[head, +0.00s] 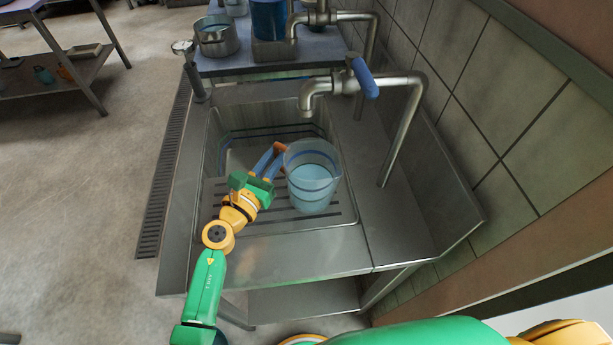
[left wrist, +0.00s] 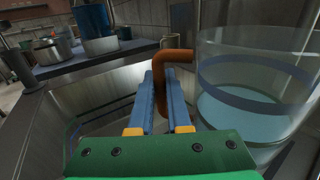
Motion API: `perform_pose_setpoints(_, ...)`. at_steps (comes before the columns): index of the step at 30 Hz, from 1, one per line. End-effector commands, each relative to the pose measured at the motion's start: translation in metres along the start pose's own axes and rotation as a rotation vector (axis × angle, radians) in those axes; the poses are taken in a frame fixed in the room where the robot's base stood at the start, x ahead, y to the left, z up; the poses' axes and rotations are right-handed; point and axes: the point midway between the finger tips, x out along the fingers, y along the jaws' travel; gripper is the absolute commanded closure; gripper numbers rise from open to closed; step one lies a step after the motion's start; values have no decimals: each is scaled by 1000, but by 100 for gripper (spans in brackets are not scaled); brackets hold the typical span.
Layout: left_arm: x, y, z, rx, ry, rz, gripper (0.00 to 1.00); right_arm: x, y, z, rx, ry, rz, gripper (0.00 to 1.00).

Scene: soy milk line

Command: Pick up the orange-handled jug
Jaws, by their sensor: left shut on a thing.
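The orange-handled jug (head: 312,178) is a clear vessel with blue bands, holding pale blue liquid. It stands upright in the steel sink basin, and I cannot tell whether its base touches the slatted bottom. Its orange handle (head: 280,148) points to the left. My left gripper (head: 273,157) reaches into the sink from the left and is shut on the handle. In the left wrist view the blue fingers (left wrist: 164,96) close around the orange handle (left wrist: 174,58), with the jug (left wrist: 255,85) just to the right. My right gripper is not in view.
A steel tap (head: 345,85) with a blue lever arches over the sink's far right side, close above the jug. The sink rim (head: 290,258) surrounds the basin. Behind stands a table with a steel pot (head: 216,38) and a blue container (head: 268,20). A tiled wall (head: 480,110) bounds the right.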

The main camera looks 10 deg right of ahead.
Motion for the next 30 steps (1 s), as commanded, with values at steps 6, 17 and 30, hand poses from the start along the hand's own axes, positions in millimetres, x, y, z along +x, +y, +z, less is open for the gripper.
perform_pose_setpoints(6, 0, 0, 1, 0, -1, 1, 100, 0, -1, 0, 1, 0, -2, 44)
perform_pose_setpoints(17, 0, 0, 2, -2, -3, 1, 100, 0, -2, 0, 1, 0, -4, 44)
perform_pose_setpoints(30, -16, -9, 67, -1, -1, 0, 100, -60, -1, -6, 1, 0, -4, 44)
